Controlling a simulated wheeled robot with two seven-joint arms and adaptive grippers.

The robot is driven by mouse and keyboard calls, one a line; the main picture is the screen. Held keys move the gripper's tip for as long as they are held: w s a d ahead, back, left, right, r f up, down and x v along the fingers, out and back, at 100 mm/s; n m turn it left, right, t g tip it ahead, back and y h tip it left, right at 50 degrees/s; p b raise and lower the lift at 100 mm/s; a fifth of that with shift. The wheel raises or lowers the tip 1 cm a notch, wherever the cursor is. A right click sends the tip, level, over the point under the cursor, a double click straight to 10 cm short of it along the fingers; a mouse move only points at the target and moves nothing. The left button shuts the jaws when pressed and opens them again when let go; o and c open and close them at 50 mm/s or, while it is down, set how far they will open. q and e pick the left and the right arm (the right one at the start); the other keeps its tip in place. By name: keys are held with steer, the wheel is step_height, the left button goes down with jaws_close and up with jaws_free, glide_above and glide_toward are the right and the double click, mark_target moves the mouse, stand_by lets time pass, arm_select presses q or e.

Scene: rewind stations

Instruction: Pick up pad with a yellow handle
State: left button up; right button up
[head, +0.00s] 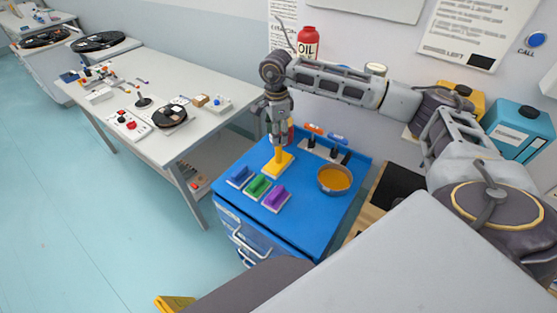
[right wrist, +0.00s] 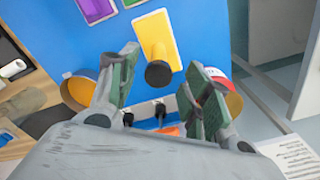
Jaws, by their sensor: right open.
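The pad with a yellow handle (head: 278,166) sits on the blue cart top, its handle standing up beneath my right gripper (head: 277,138). In the right wrist view the yellow-handled pad (right wrist: 157,38) is ahead of the open right gripper (right wrist: 160,92). The handle's dark end points toward the space between the two fingers, and nothing is clamped. Whether the fingertips reach beside the handle is hard to tell. Blue (head: 241,176), green (head: 259,187) and purple (head: 275,199) handled pads stand in a row in front. My left gripper is not in view.
An orange-filled bowl (head: 335,180) is to the right on the blue cart top (head: 308,210). Tools with orange and blue tops (head: 337,138) stand in a rack behind. A grey workbench (head: 190,80) with reels and parts is to the left. Open floor lies at far left.

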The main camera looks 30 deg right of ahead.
mark_target(278, 153)
steer(key=shift+f, duration=0.65)
steer(key=shift+d+f+p, duration=0.15)
steer(key=shift+f+p, duration=0.35)
steer(key=shift+f, duration=0.8)
steer(key=shift+d+f+p, duration=0.1)
steer(key=shift+f+p, duration=0.4)
steer(key=shift+f, duration=0.8)
jaws_close()
